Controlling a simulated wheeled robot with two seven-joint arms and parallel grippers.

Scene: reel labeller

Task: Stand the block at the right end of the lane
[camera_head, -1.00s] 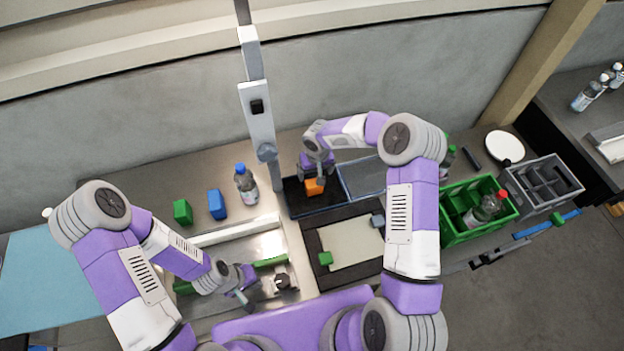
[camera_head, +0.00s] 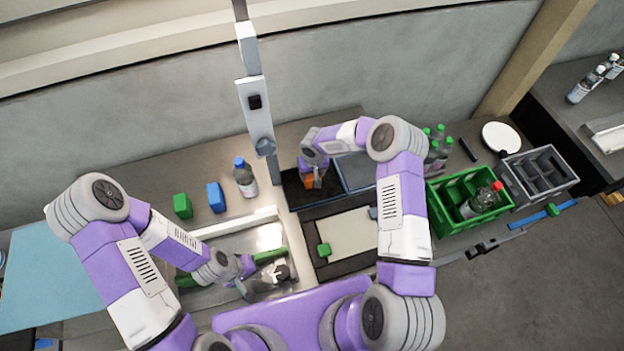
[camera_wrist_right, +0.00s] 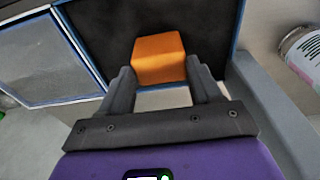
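An orange block (camera_head: 309,182) is in the left dark tray (camera_head: 297,193) at the back of the bench. It also shows in the right wrist view (camera_wrist_right: 159,57). My right gripper (camera_wrist_right: 162,74) has a finger against each side of it, with no clear gap; the block is still low in the tray. My left gripper (camera_head: 246,283) is over the pale recess at front left, beside a green bar (camera_head: 270,255) and a dark fitting; its fingers are too small to read. Which part is the lane is not clear.
A green block (camera_head: 182,206), a blue block (camera_head: 216,198) and a bottle (camera_head: 245,178) stand at back left. A green crate (camera_head: 447,222) and a grey crate (camera_head: 541,170) are right. A post rises behind the trays.

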